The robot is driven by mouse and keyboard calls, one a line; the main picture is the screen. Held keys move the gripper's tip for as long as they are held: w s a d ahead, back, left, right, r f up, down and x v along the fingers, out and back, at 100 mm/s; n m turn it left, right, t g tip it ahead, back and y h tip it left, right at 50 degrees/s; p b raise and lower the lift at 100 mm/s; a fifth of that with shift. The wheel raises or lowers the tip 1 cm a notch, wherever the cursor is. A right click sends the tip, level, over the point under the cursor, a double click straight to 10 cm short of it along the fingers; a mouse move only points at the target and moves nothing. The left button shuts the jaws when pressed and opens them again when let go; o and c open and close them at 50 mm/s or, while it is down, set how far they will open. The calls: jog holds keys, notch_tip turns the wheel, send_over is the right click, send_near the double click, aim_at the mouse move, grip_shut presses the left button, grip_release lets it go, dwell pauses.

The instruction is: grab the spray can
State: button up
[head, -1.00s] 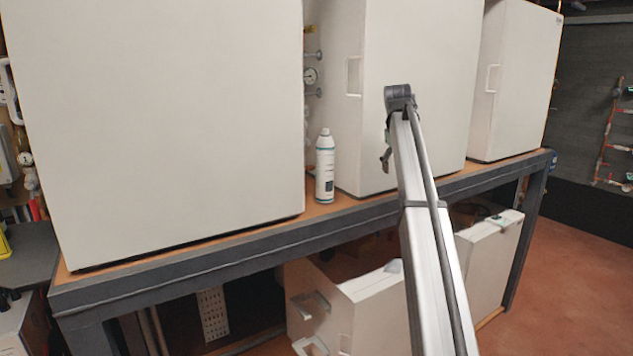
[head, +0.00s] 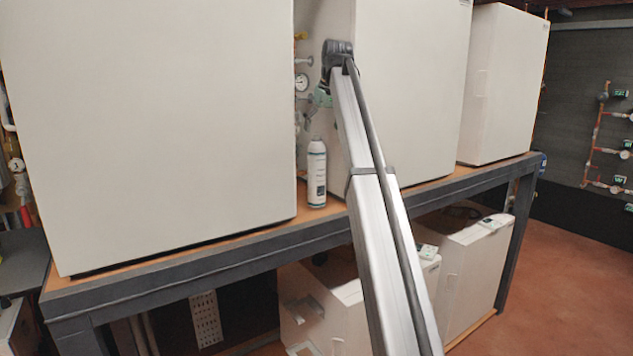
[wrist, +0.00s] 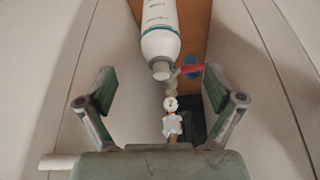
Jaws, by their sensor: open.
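The spray can (head: 317,173) is white with a teal band and a dark label. It stands upright on the wooden bench top, in the gap between two big white units. My gripper (head: 318,98) is just above the can in the head view, partly hidden by the arm's end. In the wrist view my gripper (wrist: 163,100) has its two green-grey fingers spread wide with nothing between them. The can (wrist: 160,35) shows at the top of the wrist view, beyond the fingertips, with its cap pointing down in the picture.
A large white unit (head: 160,120) stands left of the can and another (head: 410,100) stands right, leaving a narrow gap. Gauges and pipe fittings (head: 301,83) are at the back of the gap. The dark bench edge (head: 200,258) runs along the front.

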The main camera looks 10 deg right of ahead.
aim_at(317, 152)
jog(key=p+x, duration=0.1)
jog(key=x, duration=0.4)
jog(key=shift+w+p+x, duration=0.2)
jog(key=shift+p+x, duration=1.15)
jog(key=shift+x, duration=1.2)
jog(key=shift+a+r, duration=0.1)
jog(key=shift+r, duration=0.05)
grip_shut()
